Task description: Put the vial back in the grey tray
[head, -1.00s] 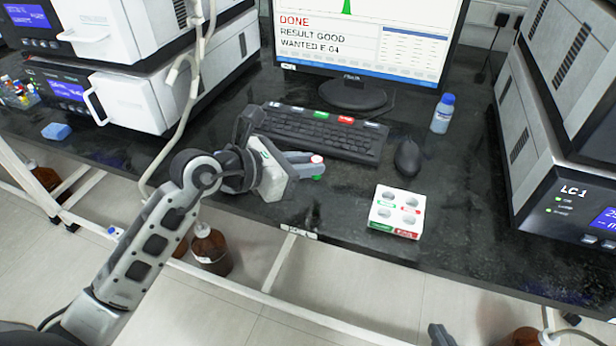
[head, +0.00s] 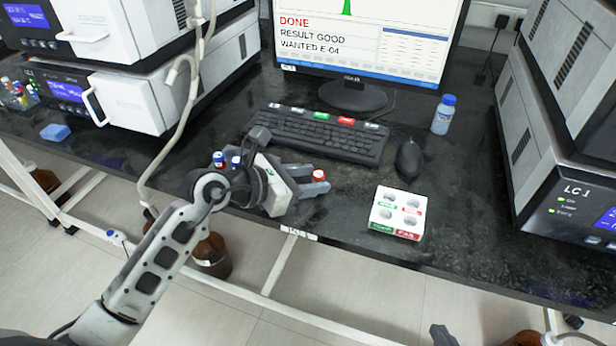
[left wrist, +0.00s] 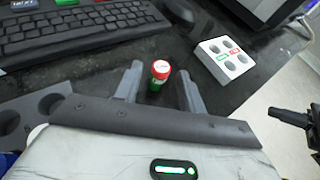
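The vial (head: 319,176) has a red cap and, in the left wrist view (left wrist: 160,74), a green lower band. It stands upright on the dark bench between the fingers of my left gripper (left wrist: 160,88). The left gripper (head: 308,179) is open, with a gap on each side of the vial. The grey tray (left wrist: 50,103) shows holes at the lower left of the left wrist view, partly covered by my gripper. In the head view my left gripper and wrist hide most of it. My right gripper (head: 441,336) shows only in part at the bottom edge.
A white block (head: 397,212) with holes and green and red labels sits right of the vial. Blue-capped vials (head: 218,159) stand behind my left wrist. Bench between vial and block is clear.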

